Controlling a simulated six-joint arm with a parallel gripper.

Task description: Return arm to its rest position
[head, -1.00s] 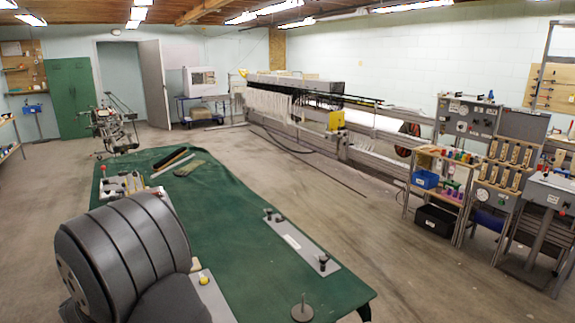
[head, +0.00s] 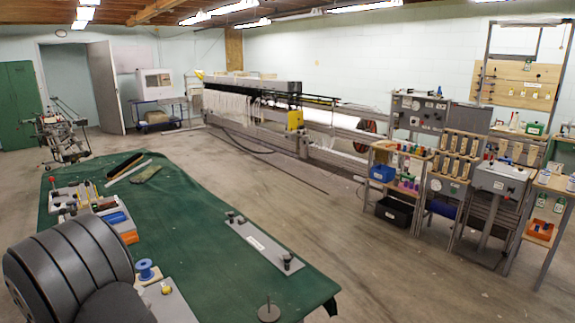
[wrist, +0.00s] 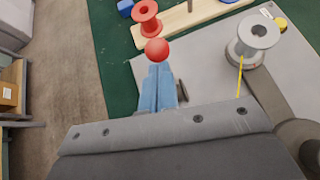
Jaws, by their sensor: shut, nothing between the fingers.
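My gripper (wrist: 160,88) shows in the wrist view as two blue fingers, shut with nothing between them. A red ball (wrist: 156,48) appears just past the fingertips; I cannot tell whether they touch it. A grey spool with yellow thread (wrist: 255,36) stands to the right of the fingers. In the head view my dark grey arm fills the lower left, and the gripper itself is out of sight.
The green-covered table (head: 195,225) bears a tray of tools (head: 95,205), a blue spool (head: 147,270) and a grey plate with black knobs (head: 262,245). The loom (head: 270,110) stands behind. Shelves (head: 395,185) stand right. The table's middle is mostly clear.

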